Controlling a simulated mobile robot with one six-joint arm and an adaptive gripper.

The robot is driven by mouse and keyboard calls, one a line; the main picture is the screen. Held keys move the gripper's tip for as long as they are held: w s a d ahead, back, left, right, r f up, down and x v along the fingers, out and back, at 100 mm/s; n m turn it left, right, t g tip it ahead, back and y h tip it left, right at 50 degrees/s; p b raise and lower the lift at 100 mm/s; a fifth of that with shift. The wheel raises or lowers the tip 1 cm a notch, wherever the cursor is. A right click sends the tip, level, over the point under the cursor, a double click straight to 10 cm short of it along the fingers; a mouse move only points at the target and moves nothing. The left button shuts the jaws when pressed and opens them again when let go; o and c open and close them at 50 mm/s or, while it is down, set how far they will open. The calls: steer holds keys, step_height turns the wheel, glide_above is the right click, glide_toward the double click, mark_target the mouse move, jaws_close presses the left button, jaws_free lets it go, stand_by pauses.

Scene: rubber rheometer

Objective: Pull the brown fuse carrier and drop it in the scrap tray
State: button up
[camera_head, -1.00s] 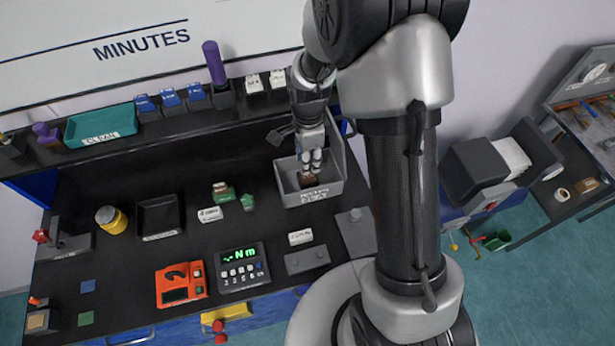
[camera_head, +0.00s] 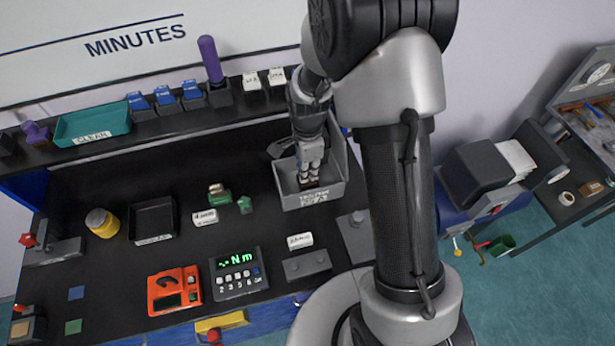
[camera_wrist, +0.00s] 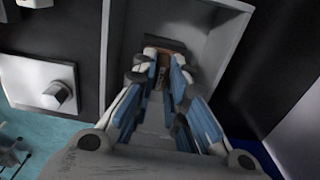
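The brown fuse carrier (camera_wrist: 165,46) shows at the far end of my fingers in the wrist view, inside a grey open bin. This bin, apparently the scrap tray (camera_head: 318,201), stands at the back right of the bench with a white label on its front. My gripper (camera_head: 310,181) points down into it. In the wrist view my gripper (camera_wrist: 163,70) has its two blue-padded fingers close together with a narrow gap. The carrier sits at or just beyond the tips; I cannot tell whether they press on it. The tips partly hide it.
A black tray (camera_head: 172,234), a yellow jar (camera_head: 102,223), a green piece (camera_head: 219,198), an orange device (camera_head: 174,290) and a meter (camera_head: 239,274) stand left of the bin. A grey block with a knob (camera_head: 357,234) stands in front of it. The teal tray (camera_head: 93,125) is on the shelf.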

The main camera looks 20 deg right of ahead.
jaws_close()
steer(key=shift+r+p, duration=1.7)
steer(key=shift+r, duration=0.8)
